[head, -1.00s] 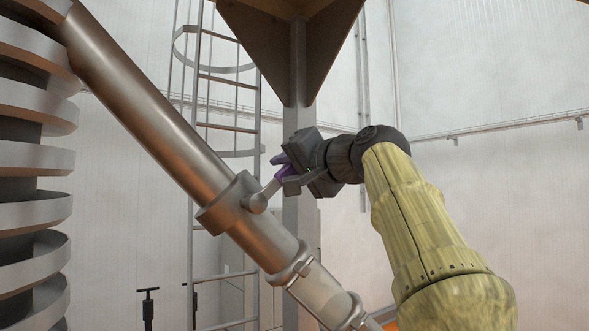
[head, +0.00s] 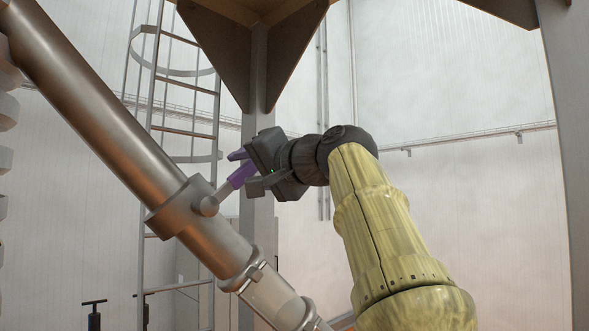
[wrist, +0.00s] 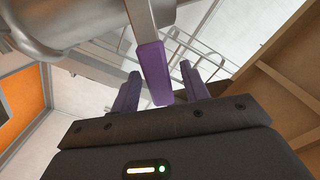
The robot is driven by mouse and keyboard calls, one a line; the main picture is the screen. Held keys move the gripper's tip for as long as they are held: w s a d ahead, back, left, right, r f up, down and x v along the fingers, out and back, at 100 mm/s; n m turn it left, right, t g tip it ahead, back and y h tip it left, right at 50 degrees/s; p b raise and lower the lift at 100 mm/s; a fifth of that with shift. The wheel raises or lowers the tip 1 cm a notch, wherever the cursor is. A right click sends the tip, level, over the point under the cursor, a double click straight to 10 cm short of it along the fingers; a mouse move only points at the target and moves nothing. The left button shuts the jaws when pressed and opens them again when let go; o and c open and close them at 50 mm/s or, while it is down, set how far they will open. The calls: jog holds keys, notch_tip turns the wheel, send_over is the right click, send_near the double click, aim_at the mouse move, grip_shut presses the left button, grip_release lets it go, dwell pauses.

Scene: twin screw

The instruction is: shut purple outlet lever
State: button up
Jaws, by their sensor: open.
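The purple outlet lever (head: 241,175) sticks up and to the right from a round knob on the collar of the slanting metal pipe. In the wrist view its purple handle (wrist: 153,72) stands between my two purple fingers, with a gap showing on each side. My gripper (head: 243,170) is open around the lever's handle end, just right of the pipe. It also shows in the wrist view (wrist: 161,84). The handle's far end is partly hidden by the gripper in the head view.
The metal pipe (head: 100,110) slants down from upper left to lower middle. A caged ladder (head: 181,132) and a grey post (head: 258,215) with brown brackets stand behind. The room right of my arm looks clear up to another post (head: 566,150).

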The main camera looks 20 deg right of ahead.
jog(key=b+v, duration=0.2)
jog(key=v, duration=1.2)
jog(key=shift+s+b, duration=0.35)
jog(key=shift+b, duration=0.05)
jog(key=shift+d, duration=0.1)
